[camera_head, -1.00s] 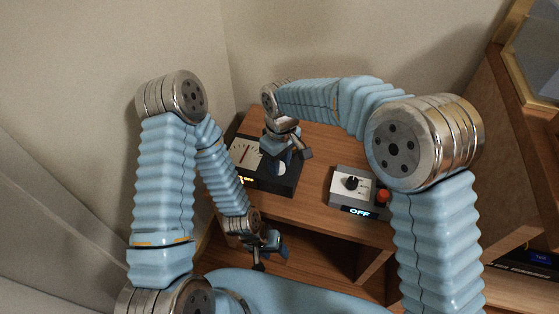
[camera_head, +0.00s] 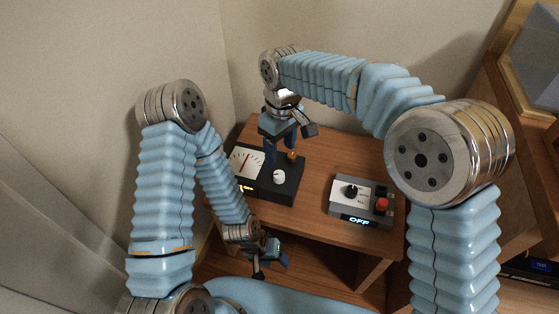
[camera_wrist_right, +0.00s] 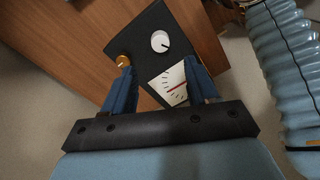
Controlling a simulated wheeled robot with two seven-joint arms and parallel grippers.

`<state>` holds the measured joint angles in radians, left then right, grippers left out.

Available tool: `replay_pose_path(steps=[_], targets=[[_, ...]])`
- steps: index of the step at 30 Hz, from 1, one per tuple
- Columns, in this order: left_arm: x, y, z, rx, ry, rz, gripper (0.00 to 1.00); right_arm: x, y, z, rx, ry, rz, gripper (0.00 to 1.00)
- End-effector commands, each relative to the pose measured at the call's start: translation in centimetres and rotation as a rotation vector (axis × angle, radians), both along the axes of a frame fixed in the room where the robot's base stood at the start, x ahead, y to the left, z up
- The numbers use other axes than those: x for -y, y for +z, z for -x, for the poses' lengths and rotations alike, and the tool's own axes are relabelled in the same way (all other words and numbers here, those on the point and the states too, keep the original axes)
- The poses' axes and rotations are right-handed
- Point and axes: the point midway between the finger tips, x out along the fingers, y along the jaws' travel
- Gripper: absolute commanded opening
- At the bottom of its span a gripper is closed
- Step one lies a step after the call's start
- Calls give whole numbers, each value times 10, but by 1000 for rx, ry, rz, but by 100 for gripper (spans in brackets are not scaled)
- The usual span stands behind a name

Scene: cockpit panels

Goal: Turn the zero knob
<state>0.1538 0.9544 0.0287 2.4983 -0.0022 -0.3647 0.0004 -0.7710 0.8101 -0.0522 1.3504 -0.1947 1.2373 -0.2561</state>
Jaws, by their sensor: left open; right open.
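The dark meter box (camera_head: 282,192) stands on the wooden desk, with a white dial face (camera_head: 246,162) and red needle. It carries a white knob (camera_head: 279,176) and a small brass knob (camera_head: 292,155); I cannot read which is labelled zero. My right gripper (camera_head: 281,155) is open and empty above the box. In the right wrist view my right gripper (camera_wrist_right: 157,72) has its fingers apart, the brass knob (camera_wrist_right: 123,61) beside one fingertip and the white knob (camera_wrist_right: 160,41) beyond the gap. My left gripper (camera_head: 268,265) is open and empty, low in front of the desk.
A grey control box (camera_head: 340,207) with a black knob (camera_head: 351,191), a red button (camera_head: 382,204) and a lit OFF display stands to the right. Bare desk (camera_head: 318,172) lies between the boxes. A wall rises behind, and a wooden cabinet stands at right.

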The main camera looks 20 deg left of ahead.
Motion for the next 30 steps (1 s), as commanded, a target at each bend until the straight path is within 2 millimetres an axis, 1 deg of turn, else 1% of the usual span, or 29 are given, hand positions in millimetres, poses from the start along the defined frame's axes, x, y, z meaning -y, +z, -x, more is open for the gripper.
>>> replay_pose_path(steps=[1, 3, 6, 9, 25, 28, 30], targets=[[0, 2, 0, 0, 0, 0, 53, 0, 12, -1, 3, 0, -3, 58], [0, 3, 0, 0, 0, 0, 53, 0, 25, -1, 2, 1, -2, 58], [0, 4, 0, 1, -1, 1, 53, 0, 37, -1, 1, 1, -2, 58], [0, 5, 0, 1, -1, 1, 53, 0, 44, -1, 0, 1, -1, 58], [0, 4, 0, 1, -1, 1, 53, 1, 45, -2, -1, 0, 0, 58], [0, 4, 0, 1, -1, 1, 53, 2, 40, -3, -4, -5, -10, 58], [0, 4, 0, 1, -1, 1, 53, 3, 31, -5, -9, -16, -28, 58]])
